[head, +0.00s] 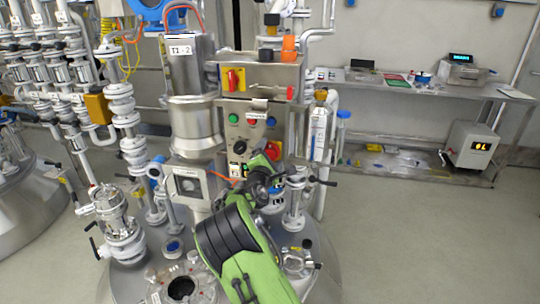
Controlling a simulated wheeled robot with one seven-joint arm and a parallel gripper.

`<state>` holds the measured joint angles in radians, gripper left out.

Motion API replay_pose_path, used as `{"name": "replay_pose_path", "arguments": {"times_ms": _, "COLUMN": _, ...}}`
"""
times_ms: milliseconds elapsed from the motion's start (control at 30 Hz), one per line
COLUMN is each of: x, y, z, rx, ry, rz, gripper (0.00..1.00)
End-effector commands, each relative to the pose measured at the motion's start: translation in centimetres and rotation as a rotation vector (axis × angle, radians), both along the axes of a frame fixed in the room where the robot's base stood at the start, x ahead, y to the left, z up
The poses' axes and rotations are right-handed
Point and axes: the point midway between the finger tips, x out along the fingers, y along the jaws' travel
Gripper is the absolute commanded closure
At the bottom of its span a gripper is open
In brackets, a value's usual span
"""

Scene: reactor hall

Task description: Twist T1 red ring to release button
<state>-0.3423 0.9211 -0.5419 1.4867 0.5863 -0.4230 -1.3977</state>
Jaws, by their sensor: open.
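A grey control box (236,135) stands on the reactor lid behind my arm. A red knob (273,149) shows at its lower right, partly covered by my arm; it may be the task's red ring, but no ring shape or T1 label can be read there. My gripper (264,178) is open, in front of the box's lower right and just below the red knob in the picture. My wrist hides part of it, and its fingertips are hard to make out. I cannot tell whether it touches anything.
A steel cylinder (191,75) labelled "TI - 2" stands left of the box. White pipes and valves (121,105) crowd the left. A white valve (296,200) stands close to the right of my gripper. A steel bench (420,90) is at the back right; the floor before it is clear.

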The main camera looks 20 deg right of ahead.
Motion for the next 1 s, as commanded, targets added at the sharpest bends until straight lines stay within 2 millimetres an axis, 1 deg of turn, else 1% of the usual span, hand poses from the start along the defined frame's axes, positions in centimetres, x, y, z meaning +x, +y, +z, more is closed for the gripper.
{"name": "replay_pose_path", "arguments": {"times_ms": 233, "x": 0.16, "y": -0.09, "z": 0.02, "rx": 0.001, "ry": -0.001, "rz": 0.0, "gripper": 0.14}}
{"name": "replay_pose_path", "arguments": {"times_ms": 267, "x": 0.15, "y": -0.08, "z": 0.01, "rx": 0.001, "ry": -0.001, "rz": 0.0, "gripper": 0.17}}
{"name": "replay_pose_path", "arguments": {"times_ms": 600, "x": 0.12, "y": -0.07, "z": 0.0, "rx": 0.001, "ry": -0.001, "rz": 0.0, "gripper": 0.69}}
{"name": "replay_pose_path", "arguments": {"times_ms": 833, "x": 0.12, "y": -0.07, "z": -0.06, "rx": 0.017, "ry": -0.011, "rz": 0.0, "gripper": 0.7}}
{"name": "replay_pose_path", "arguments": {"times_ms": 1000, "x": 0.12, "y": -0.08, "z": -0.22, "rx": 0.071, "ry": -0.048, "rz": 0.0, "gripper": 0.7}}
